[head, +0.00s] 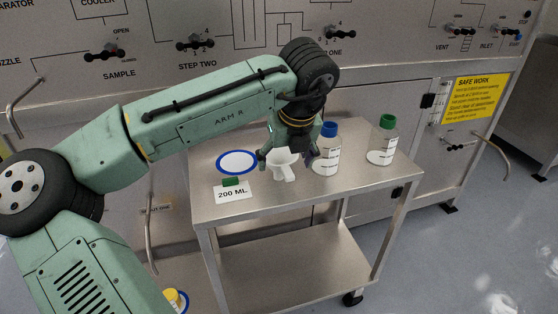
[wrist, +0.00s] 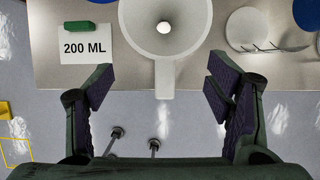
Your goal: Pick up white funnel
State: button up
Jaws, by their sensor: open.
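The white funnel (head: 284,164) stands on the steel cart top in the head view, in front of my gripper (head: 287,155). In the wrist view the funnel (wrist: 165,30) shows its round mouth, a small bright hole in the middle and a flat handle pointing toward me. My gripper (wrist: 163,95) is open, its two dark padded fingers apart on either side of the handle's line. The fingers show no contact with the funnel.
A blue-capped bottle (head: 327,150) stands close to the right of the gripper, and a green-capped bottle (head: 383,142) farther right. A blue-rimmed white disc (head: 237,161) and a 200 ML card (head: 232,193) with a green block (head: 231,182) lie left. The cart's (head: 300,205) front edge is near.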

aim_at(283, 186)
jog(key=p+x, duration=0.1)
jog(key=x, duration=0.6)
jog(key=shift+w+d+f, duration=0.15)
jog(key=shift+w, duration=0.15)
jog(key=shift+c, duration=0.2)
grip_shut()
dwell(0.6)
